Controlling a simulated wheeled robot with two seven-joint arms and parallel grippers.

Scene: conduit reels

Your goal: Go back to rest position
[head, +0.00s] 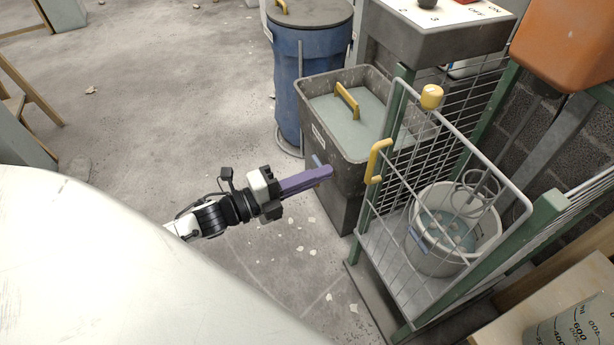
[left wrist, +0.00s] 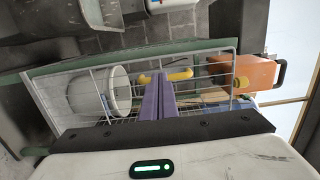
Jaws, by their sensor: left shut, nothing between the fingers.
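My left gripper (head: 328,174) is in the middle of the head view, its purple fingers together and empty. The fingers point right, in front of the grey bin and to the left of the wire cage door. In the left wrist view the purple fingers (left wrist: 158,98) are closed, with the wire cage behind them. My right gripper is not in either view.
A wire cage (head: 447,114) with yellow handle (head: 378,160) and yellow knob (head: 431,97) holds a grey bucket (head: 440,262). A grey bin (head: 340,200), a blue barrel (head: 300,70) and an orange container (head: 570,45) stand nearby. Open floor (head: 150,110) lies left.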

